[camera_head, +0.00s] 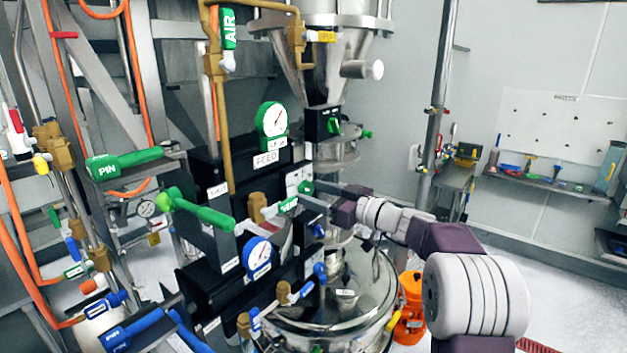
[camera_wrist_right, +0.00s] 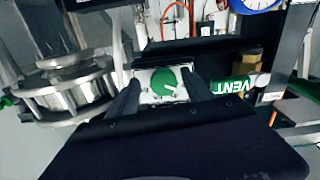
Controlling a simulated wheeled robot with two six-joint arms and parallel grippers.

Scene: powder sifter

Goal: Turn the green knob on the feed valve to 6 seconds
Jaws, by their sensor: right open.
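The green knob (camera_wrist_right: 164,81) sits on a pale square plate in the right wrist view, with small marks around it too small to read. A white mark shows near the knob's lower right. In the head view the knob (camera_head: 306,187) is small, on the black valve panel below the FEED gauge (camera_head: 271,119). My right gripper (camera_wrist_right: 160,80) is open, with one finger on each side of the knob. I cannot tell whether the fingers touch it. In the head view my right gripper (camera_head: 309,190) reaches the panel from the right. My left gripper is not in view.
A green VENT handle (camera_wrist_right: 231,87) lies just right of the fingers in the wrist view. A long green handle (camera_head: 200,208) and a blue gauge (camera_head: 257,253) are left of the gripper in the head view. A steel vessel (camera_head: 350,295) stands below.

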